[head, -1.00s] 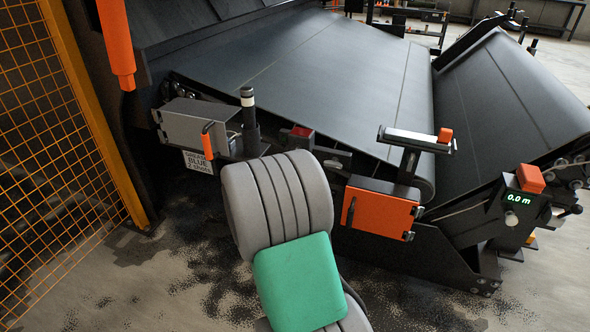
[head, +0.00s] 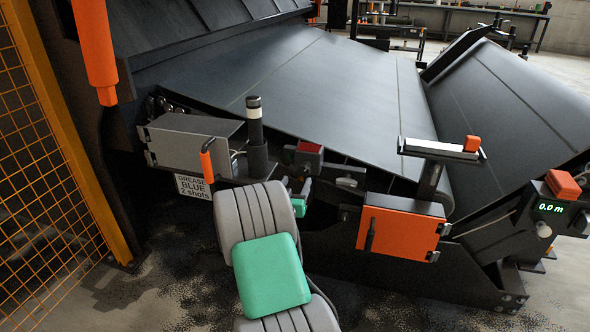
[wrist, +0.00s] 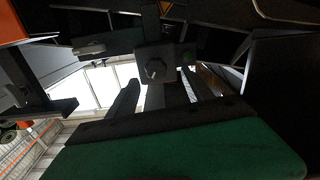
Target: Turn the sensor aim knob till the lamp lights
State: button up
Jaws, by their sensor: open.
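In the wrist view a dark, faceted knob (wrist: 155,69) sits on a dark square plate, roughly between and beyond the fingertips of my gripper (wrist: 166,84). The two fingers are apart with nothing held between them. I cannot tell whether either finger touches the knob. A small dim green spot (wrist: 187,56) shows beside the knob's plate; I cannot tell if it is a lamp. In the head view my gripper (head: 304,186) is small and partly hidden behind my arm, just below a red-topped block (head: 309,149) at the conveyor's near edge. The knob cannot be made out there.
A grey box (head: 190,138) with a grease label and a dark post (head: 255,125) stand left of my gripper. An orange box (head: 402,230) and a raised bracket (head: 440,150) stand right. A wide belt (head: 330,85) lies behind. Yellow fencing (head: 45,160) is at far left.

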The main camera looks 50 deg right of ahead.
aim_at(304, 172)
jog(key=x, duration=0.4)
jog(key=s+b+x, duration=0.1)
jog(key=x, duration=0.2)
jog(key=shift+d, duration=0.25)
jog(key=shift+w+d, duration=0.15)
jog(key=shift+c, duration=0.5)
